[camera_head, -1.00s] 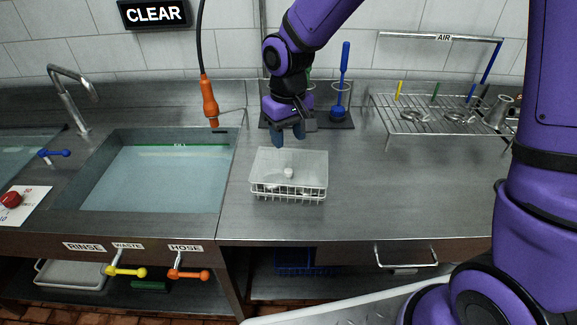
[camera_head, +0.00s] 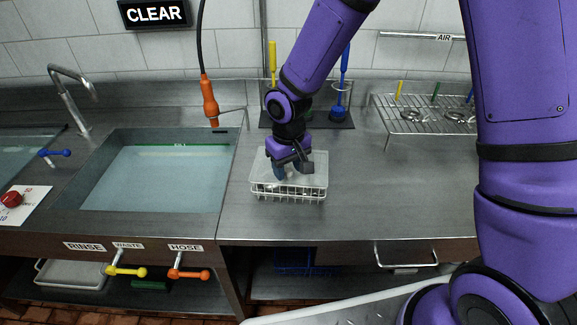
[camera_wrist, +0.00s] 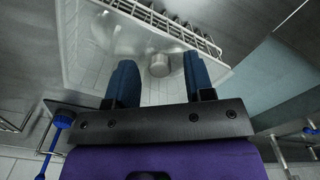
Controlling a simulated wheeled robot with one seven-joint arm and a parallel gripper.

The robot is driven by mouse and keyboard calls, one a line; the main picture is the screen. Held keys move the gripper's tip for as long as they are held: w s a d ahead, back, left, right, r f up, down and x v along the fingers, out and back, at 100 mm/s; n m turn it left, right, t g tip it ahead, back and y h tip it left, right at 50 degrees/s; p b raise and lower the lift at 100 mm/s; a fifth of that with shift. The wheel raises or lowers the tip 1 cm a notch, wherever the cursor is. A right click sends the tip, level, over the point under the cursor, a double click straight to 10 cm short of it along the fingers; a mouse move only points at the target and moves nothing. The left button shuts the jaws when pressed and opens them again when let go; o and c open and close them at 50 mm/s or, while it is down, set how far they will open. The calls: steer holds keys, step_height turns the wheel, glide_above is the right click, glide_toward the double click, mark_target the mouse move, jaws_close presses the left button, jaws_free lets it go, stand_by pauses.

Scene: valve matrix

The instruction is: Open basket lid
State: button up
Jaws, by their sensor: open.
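The white wire basket (camera_head: 287,195) stands on the steel counter, right of the sink. Its translucent lid (camera_head: 318,172) lies shut on top. In the wrist view the lid (camera_wrist: 100,55) fills the upper middle, with its round knob (camera_wrist: 159,65) near the centre. My gripper (camera_head: 293,172) is low over the lid and hides the knob in the head view. In the wrist view my gripper (camera_wrist: 160,75) is open, with one blue finger on each side of the knob's line. Whether the fingertips touch the lid or knob I cannot tell.
The water-filled sink (camera_head: 150,180) is left of the basket. An orange hose nozzle (camera_head: 210,100) hangs behind the sink's right edge. A brush rack (camera_head: 310,118) stands behind the basket, and a wire drying rack (camera_head: 420,118) is at the right. The counter right of the basket is clear.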

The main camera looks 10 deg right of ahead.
jaws_close()
steer(key=shift+w+r, duration=0.1)
steer(key=shift+r, duration=0.1)
steer(key=shift+w+d+r+g+y, duration=0.15)
steer(key=shift+w+r+g, duration=0.1)
steer(key=shift+r+g, duration=0.2)
steer(key=shift+w+d+r+g+y, duration=0.1)
steer(key=shift+w+r+g+y, duration=0.1)
steer(key=shift+r+g, duration=0.25)
steer(key=w+d+r+g+y, duration=0.2)
steer(key=w+r+g, duration=0.4)
steer(key=w+g, duration=0.2)
steer(key=shift+w+d+r, duration=0.3)
steer(key=shift+w+d, duration=0.1)
steer(key=shift+w, duration=0.5)
jaws_free()
